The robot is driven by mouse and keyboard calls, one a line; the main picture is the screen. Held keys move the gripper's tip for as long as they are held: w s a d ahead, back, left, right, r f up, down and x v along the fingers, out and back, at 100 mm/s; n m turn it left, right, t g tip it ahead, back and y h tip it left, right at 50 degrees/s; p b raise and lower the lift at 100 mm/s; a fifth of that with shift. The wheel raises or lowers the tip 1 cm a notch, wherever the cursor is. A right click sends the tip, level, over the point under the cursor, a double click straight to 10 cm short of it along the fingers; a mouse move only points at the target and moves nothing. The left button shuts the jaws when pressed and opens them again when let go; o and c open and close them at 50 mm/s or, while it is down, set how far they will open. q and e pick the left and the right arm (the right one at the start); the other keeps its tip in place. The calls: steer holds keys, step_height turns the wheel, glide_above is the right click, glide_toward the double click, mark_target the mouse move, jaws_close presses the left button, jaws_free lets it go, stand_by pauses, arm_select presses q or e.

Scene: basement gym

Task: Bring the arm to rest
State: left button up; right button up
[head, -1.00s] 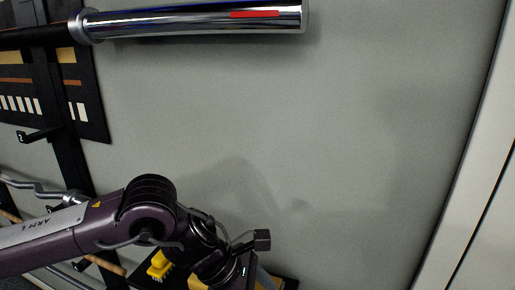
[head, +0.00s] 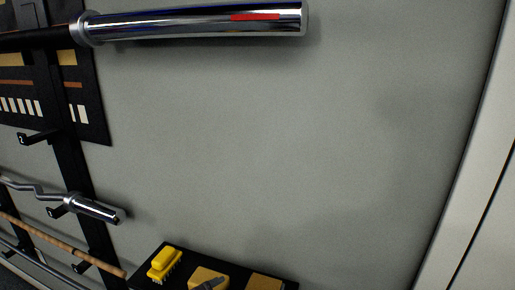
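Neither of my grippers shows in the head view now, and no part of my arms is in the picture. Whether the grippers are open or shut is hidden from me.
A chrome barbell end (head: 200,22) with a red stripe juts across the top left. A black wall rack (head: 75,170) holds a curl bar (head: 95,208) and a wooden stick (head: 60,242). A black shelf (head: 180,256) at the bottom carries a yellow brush (head: 164,263). The grey wall (head: 300,150) is bare.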

arm_select(q)
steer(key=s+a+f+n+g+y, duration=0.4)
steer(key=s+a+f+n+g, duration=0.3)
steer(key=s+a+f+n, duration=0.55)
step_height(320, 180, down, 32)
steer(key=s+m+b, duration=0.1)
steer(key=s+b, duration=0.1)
steer(key=b, duration=0.1)
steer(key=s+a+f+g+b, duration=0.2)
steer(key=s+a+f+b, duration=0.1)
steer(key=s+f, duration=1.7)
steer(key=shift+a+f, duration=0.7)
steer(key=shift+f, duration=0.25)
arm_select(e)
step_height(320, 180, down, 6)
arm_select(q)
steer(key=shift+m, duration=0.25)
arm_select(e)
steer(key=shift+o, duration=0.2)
